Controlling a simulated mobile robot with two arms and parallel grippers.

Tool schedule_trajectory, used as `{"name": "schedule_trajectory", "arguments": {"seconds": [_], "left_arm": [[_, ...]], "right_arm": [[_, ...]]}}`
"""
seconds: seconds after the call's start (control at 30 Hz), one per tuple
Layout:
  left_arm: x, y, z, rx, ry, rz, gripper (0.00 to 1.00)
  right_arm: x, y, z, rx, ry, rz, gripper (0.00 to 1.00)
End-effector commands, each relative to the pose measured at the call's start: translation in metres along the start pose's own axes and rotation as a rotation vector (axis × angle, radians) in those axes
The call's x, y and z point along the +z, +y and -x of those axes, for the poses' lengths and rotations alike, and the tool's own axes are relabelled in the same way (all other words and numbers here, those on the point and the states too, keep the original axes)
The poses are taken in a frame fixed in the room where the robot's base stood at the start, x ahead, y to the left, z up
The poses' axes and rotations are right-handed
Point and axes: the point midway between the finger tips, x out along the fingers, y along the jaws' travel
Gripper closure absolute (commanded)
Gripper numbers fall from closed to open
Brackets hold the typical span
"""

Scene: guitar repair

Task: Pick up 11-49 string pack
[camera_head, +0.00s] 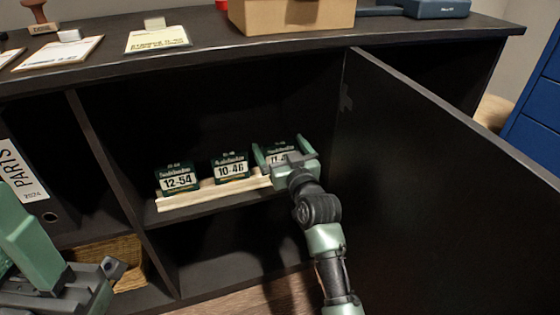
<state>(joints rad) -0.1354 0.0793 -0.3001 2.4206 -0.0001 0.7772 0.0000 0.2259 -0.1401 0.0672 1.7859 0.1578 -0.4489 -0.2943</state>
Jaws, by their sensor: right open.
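Three dark green string packs stand in a row on a pale wooden rack (210,193) inside the open cabinet. The left one reads 12-54 (178,181) and the middle one 10-46 (231,169). The right-hand pack (279,151) shows only part of its label, which looks like 11-49. My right gripper (284,158) is open in front of it, with one finger at each side of the pack. The gripper hides the pack's lower part, and I cannot tell if the fingers touch it. My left gripper (85,287) is at the lower left, cut off by the frame.
The cabinet door (440,170) stands open to the right of my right arm. A cardboard box (290,14) and notepads stand on the dark top.

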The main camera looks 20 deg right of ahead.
Motion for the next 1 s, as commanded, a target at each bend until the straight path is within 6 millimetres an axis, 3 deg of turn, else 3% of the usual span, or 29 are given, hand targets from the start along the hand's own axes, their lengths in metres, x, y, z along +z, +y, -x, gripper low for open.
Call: {"name": "schedule_trajectory", "arguments": {"seconds": [0.07,0.2,0.27,0.57,0.83,1.0], "left_arm": [[0.000,0.000,0.000,0.000,0.000,0.000,0.67],[0.000,0.000,0.000,0.000,-0.001,0.000,0.67],[0.000,0.000,0.000,0.000,-0.001,0.000,0.67],[-0.001,0.000,-0.004,-0.001,0.002,0.001,0.67],[-0.004,-0.001,0.008,-0.035,-0.091,0.012,0.67],[-0.008,-0.001,0.005,-0.046,-0.113,0.015,0.67]], "right_arm": [[0.000,0.000,0.000,0.000,0.000,0.000,0.03],[0.000,0.000,0.000,0.000,0.000,0.000,0.42],[0.000,0.000,0.000,0.000,0.000,0.000,0.56],[-0.007,0.000,0.000,0.000,0.001,0.000,0.56],[-0.058,0.000,0.000,0.000,0.003,0.001,0.56],[-0.087,0.000,0.000,0.000,0.003,0.000,0.56]]}}
